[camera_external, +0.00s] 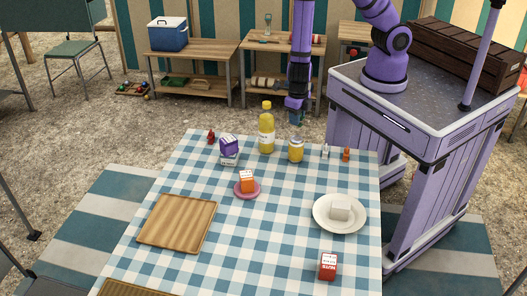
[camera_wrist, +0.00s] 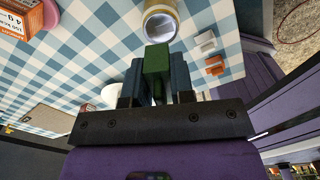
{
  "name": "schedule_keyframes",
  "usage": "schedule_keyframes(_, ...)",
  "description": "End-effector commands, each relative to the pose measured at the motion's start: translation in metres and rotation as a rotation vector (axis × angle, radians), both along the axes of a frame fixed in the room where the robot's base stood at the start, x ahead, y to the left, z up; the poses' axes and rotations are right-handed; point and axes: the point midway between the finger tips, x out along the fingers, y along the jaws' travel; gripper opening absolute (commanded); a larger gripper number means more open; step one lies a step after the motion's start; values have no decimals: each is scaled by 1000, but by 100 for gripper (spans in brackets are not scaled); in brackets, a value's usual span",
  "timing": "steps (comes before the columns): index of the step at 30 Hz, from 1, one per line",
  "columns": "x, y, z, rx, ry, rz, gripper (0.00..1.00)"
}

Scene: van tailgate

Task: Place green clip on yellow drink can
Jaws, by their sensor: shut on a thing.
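My gripper (camera_wrist: 157,85) is shut on the green clip (camera_wrist: 157,58), which stands between its fingers in the wrist view. The yellow drink can (camera_external: 296,150) stands upright near the back edge of the checked table. In the wrist view the can (camera_wrist: 159,22) lies just beyond the clip, with its pale round end facing the camera. In the external view my gripper (camera_external: 296,118) hangs above and behind the can, pointing down. The clip is too small there to make out clearly. I cannot tell whether clip and can touch.
A yellow bottle (camera_external: 266,128) stands left of the can. A white clip (camera_external: 325,151) and an orange clip (camera_external: 346,154) are to its right. A white plate (camera_external: 322,222) with a pale block, a pink saucer (camera_external: 238,190) and a wooden board (camera_external: 160,224) are nearer the front.

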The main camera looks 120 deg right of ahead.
Motion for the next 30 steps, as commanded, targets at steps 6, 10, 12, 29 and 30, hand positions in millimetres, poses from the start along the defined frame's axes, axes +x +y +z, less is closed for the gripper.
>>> schedule_keyframes(6, 0, 1, -20, 0, 1, 1, 1)
schedule_keyframes(10, 0, 1, -26, 1, 0, 0, 1)
schedule_keyframes(12, 0, 1, -32, -2, 1, 3, 1)
schedule_keyframes(29, 0, 0, -61, -1, 0, 0, 1)
schedule_keyframes(30, 0, 0, -61, -1, 0, 0, 1)
